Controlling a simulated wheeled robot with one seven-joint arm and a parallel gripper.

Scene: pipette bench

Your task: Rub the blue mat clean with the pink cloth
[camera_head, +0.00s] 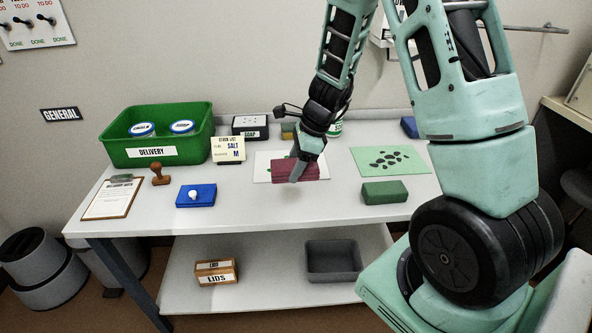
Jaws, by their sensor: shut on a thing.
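My gripper (299,168) is shut on a dark pink, block-shaped cloth (280,171). The cloth is over a white mat (262,158) in the middle of the table; I cannot tell whether it touches it. The cloth and gripper hide much of this mat, and a little green shows at its left. I see no plainly blue mat. A green mat (365,163) with several dark spots lies to the right.
A green block (385,192) lies in front of the green mat. A blue block with a white knob (196,195), a wooden stamp (160,175), a clipboard (112,199) and a green delivery crate (155,152) are at the left. The front middle of the table (290,207) is clear.

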